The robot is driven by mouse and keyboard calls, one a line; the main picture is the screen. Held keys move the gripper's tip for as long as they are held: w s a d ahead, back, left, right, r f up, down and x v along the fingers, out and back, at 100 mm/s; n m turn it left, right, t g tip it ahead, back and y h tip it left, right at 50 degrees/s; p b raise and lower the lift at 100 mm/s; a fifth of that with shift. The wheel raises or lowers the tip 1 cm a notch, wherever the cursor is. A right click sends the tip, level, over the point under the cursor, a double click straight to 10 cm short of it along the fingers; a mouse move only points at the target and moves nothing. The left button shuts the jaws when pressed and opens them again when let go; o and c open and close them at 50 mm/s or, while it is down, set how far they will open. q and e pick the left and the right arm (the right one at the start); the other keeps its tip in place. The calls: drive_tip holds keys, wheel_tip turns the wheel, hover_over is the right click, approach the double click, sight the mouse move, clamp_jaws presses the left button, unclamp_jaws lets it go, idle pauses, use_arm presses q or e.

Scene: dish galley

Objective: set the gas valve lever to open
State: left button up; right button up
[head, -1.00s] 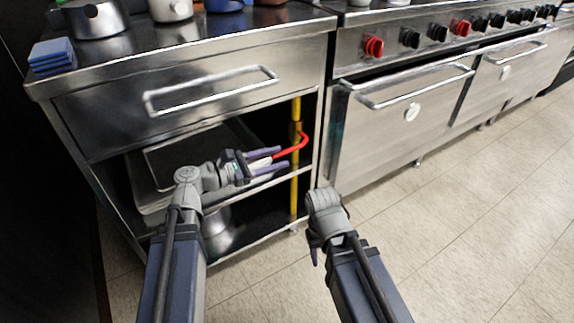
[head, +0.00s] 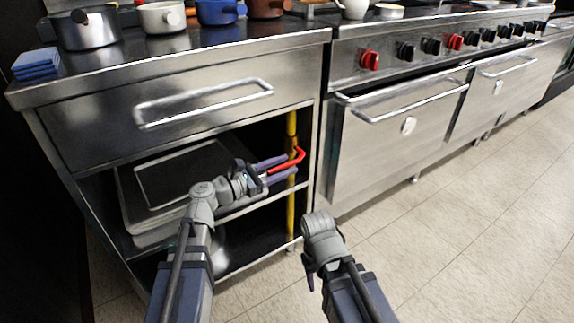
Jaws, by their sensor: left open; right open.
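The gas valve lever (head: 298,156) is red and bent. It sits at the yellow gas pipe (head: 291,200), which runs upright at the right side of the open shelf under the counter. My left gripper (head: 286,167) is open at the lever, with its purple fingers pointing right toward the pipe. The lever shows beside and partly behind the fingers; I cannot tell whether they touch it. My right gripper (head: 308,272) is low in front of the range, well away from the lever, and its fingers are mostly hidden.
Trays (head: 160,185) lie on the shelf left of the lever. A drawer handle (head: 205,103) juts out above. Pots (head: 88,30) and blue sponges (head: 36,65) stand on the counter. The range (head: 385,140) is to the right, with clear tiled floor (head: 450,230) before it.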

use_arm(q)
drive_tip(key=shift+w+d, duration=0.4)
drive_tip(key=shift+d, duration=0.15)
drive_tip(key=shift+c, duration=0.4)
clamp_jaws()
idle(0.7)
